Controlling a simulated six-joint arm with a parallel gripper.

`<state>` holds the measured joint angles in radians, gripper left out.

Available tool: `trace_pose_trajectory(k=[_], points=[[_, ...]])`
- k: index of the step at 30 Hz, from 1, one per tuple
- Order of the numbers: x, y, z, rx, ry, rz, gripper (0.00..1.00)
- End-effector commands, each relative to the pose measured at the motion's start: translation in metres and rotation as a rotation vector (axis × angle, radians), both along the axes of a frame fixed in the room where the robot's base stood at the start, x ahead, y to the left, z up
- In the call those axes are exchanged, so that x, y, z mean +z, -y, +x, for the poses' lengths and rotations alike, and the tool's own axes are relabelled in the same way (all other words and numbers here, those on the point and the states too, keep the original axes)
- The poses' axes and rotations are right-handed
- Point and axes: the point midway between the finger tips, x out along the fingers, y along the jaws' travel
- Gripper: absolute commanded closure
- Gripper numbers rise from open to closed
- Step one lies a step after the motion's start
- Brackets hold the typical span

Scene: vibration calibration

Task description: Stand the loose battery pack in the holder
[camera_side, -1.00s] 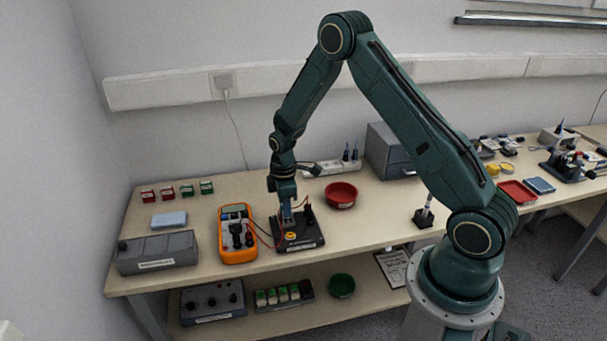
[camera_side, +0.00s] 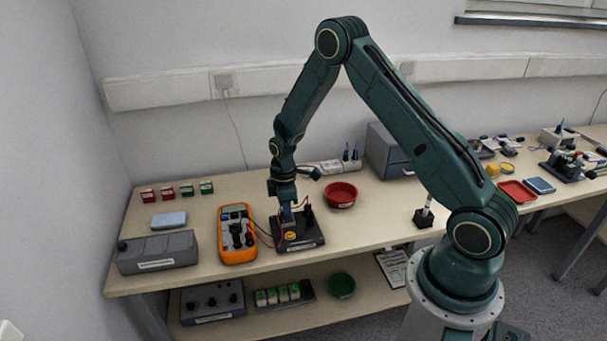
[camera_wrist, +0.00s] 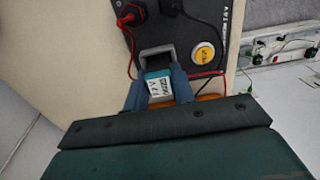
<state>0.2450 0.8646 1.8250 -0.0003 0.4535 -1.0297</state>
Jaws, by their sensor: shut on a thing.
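My gripper (camera_wrist: 158,90) is shut on a small battery pack (camera_wrist: 159,88) with a white-and-teal printed face, held between its two blue fingers. In the side view my gripper (camera_side: 287,212) is low over a dark base unit (camera_side: 306,240) on the bench. The holder (camera_wrist: 157,52), a grey squared frame on that unit, lies right by the pack in the wrist view. I cannot tell whether the pack is inside the frame or just above it. The pack's lower end is hidden.
A yellow button (camera_wrist: 204,53) and red and black plugged leads (camera_wrist: 132,14) sit close to the holder. An orange multimeter (camera_side: 237,235) stands left of the unit, and a red bowl (camera_side: 341,194) behind right.

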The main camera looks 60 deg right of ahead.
Motion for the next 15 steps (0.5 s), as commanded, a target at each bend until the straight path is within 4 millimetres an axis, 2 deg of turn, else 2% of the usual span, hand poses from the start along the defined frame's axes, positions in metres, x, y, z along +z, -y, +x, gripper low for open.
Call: trace_pose_trajectory(k=[15], points=[[-0.0051,0.0001,0.0001,0.0,0.001,-0.001,0.99]])
